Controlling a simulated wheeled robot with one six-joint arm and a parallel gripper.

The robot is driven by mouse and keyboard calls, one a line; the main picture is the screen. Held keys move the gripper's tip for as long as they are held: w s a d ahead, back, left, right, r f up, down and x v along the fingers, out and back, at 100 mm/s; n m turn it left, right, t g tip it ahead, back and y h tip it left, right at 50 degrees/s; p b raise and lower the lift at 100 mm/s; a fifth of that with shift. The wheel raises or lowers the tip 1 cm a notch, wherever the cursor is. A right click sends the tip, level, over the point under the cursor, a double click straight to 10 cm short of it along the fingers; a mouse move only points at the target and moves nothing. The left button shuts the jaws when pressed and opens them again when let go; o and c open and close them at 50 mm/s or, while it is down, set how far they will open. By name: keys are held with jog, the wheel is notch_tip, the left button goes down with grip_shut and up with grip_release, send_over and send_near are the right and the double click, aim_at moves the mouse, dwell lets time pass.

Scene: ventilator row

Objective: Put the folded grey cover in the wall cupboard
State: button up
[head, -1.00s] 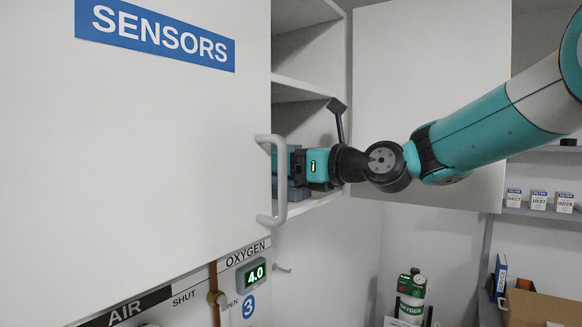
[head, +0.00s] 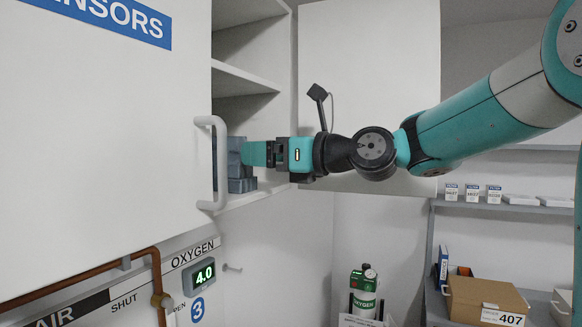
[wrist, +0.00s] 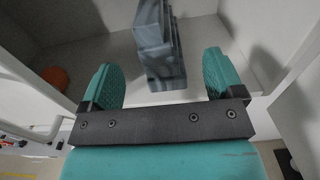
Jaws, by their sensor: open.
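The folded grey cover (head: 240,185) sits on the bottom shelf of the open wall cupboard (head: 248,100), just behind the door handle, which hides part of it. In the wrist view the grey cover (wrist: 158,45) shows as a layered block on the pale shelf, past and between my fingertips. My gripper (head: 250,153) points left into the cupboard at the front of the shelf. In the wrist view my gripper (wrist: 158,75) is open, its two teal fingers wide apart with a clear gap on either side of the cover.
The cupboard's left door (head: 100,130) with its white handle (head: 218,162) stands close to my gripper. The other door (head: 368,90) is behind my arm. An orange round thing (wrist: 55,77) is left in the wrist view. An oxygen cylinder (head: 363,290) stands below.

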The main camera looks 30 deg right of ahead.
jog(key=b+v, duration=0.1)
jog(key=v, duration=0.4)
jog(key=a+f+n+g, duration=0.1)
jog(key=a+f+n, duration=0.1)
jog(key=s+a+f+n+g, duration=0.1)
jog(key=f+n, duration=0.1)
jog(key=n, duration=0.1)
jog(key=s+a+f+n+g, duration=0.1)
jog(key=a+f+n, duration=0.1)
jog(key=shift+a+f+n+g, duration=0.3)
jog(key=shift+f, duration=0.05)
jog(key=s+a+f+n+g+h, duration=0.2)
jog(key=s+f+n+g, duration=0.3)
jog(key=s+f+n, duration=0.4)
jog(key=s+a+f+n+g+h, duration=0.3)
jog(key=s+f+n+g, duration=0.3)
jog(key=n, duration=1.3)
jog(key=shift+s+a+f+h, duration=0.3)
jog(key=shift+s+f+h, duration=0.4)
jog(key=shift+s+f, duration=1.8)
jog(key=shift+w+f, duration=0.25)
jog(key=shift+f, duration=0.05)
